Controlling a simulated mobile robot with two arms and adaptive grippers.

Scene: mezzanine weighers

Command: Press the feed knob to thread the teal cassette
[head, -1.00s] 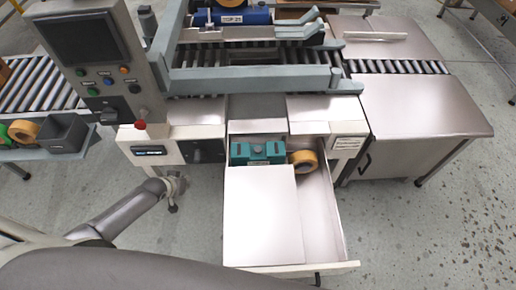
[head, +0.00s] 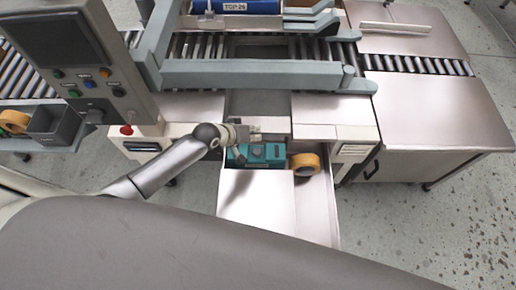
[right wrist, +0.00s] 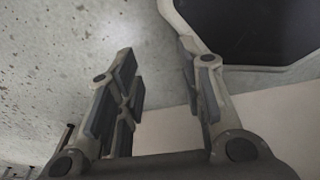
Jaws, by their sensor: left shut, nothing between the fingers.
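The teal cassette (head: 265,154) sits at the back of the open drawer (head: 328,215), below the machine front. My left gripper (head: 255,134) is shut and empty, directly above and behind the cassette's left part in the head view. I cannot tell whether it touches the cassette. I cannot make out the feed knob for certain; a dark knob on the front panel, seen earlier left of the drawer, is now behind my left arm. My right gripper (right wrist: 156,52) shows in the right wrist view, open with nothing between its fingers.
A yellow tape roll (head: 305,164) lies in the drawer right of the cassette. A control panel (head: 85,55) and a red button (head: 126,130) stand at left. The grey guide frame (head: 250,74) spans the rollers above. A cabinet (head: 430,120) stands at right.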

